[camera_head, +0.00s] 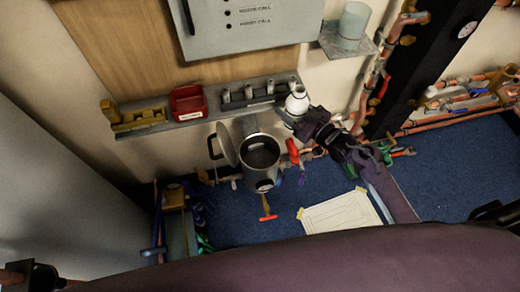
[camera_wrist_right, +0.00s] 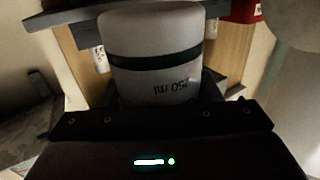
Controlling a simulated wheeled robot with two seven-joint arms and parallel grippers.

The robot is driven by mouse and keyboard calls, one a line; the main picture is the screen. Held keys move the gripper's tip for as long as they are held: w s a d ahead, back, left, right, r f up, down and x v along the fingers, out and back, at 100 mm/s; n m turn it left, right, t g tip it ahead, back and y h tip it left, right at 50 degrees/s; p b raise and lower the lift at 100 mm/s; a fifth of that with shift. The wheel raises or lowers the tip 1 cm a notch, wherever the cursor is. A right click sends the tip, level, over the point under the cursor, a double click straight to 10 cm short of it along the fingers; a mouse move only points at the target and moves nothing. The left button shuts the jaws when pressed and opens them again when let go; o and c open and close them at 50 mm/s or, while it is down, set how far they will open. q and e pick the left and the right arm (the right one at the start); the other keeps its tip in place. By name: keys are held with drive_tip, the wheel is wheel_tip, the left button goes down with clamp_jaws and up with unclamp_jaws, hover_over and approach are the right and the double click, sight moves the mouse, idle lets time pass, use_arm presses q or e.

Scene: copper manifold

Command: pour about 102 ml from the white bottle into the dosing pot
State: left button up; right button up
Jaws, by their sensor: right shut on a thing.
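The white bottle (camera_head: 297,101) is in the upper middle of the head view, close to the right end of the wall shelf, and looks about upright. My right gripper (camera_head: 299,119) is shut on it; the jaws hide part of its lower body. The bottle is apart from the pot. I cannot make out my left gripper.
The wall shelf (camera_head: 215,113) holds a red bin (camera_head: 187,102), yellow parts (camera_head: 135,118) and a rack of small bottles. A translucent beaker (camera_head: 354,20) stands on a bracket at upper right. Copper pipes and valves run along the wall. A white framed sheet (camera_head: 340,213) lies lower right.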

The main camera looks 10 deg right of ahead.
use_arm(q)
drive_tip(key=shift+w+d, duration=0.2)
drive_tip(key=shift+w, duration=0.1)
drive_tip(key=shift+s+r, duration=0.1)
drive_tip(key=shift+r, duration=0.05)
use_arm(e)
drive_tip(key=shift+r+n, duration=0.15)
drive_tip(key=shift+n, duration=0.15)
